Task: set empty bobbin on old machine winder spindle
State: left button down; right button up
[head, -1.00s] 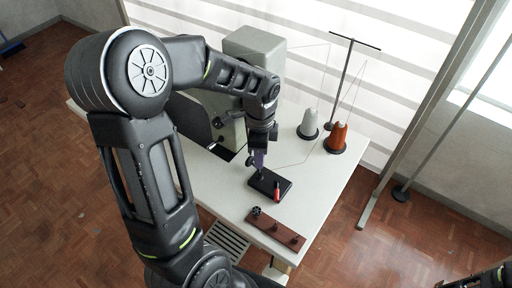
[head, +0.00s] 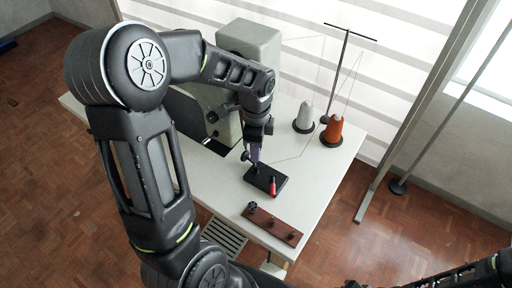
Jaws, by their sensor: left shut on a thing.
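My left gripper (head: 255,158) reaches down from above, just over the back-left part of a small black winder base (head: 262,182) on the white table. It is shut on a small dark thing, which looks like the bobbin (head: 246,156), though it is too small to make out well. A red upright part (head: 272,187) stands on the winder base, right of the gripper. The spindle is hard to tell behind the fingers. A brown rack (head: 276,227) at the table's front edge holds a dark spoked bobbin (head: 252,206) and two dark pegs. My right gripper is not in view.
The sewing machine (head: 250,45) stands at the back, partly behind my left arm. A white cone (head: 305,116) and an orange cone (head: 333,130) of thread stand by a tall thread stand (head: 338,75). The table (head: 318,178) is clear right of the winder.

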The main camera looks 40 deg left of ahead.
pick_arm(q)
jog(key=shift+f+b, duration=1.35)
jog(key=shift+f, duration=0.65)
jog(key=shift+f+b, duration=0.4)
jog(key=shift+f, duration=0.15)
jog(key=c, duration=1.1)
grip_release()
jog(key=shift+c, duration=0.2)
notch_tip(320, 180, up, 8)
jog(key=shift+f, duration=0.1)
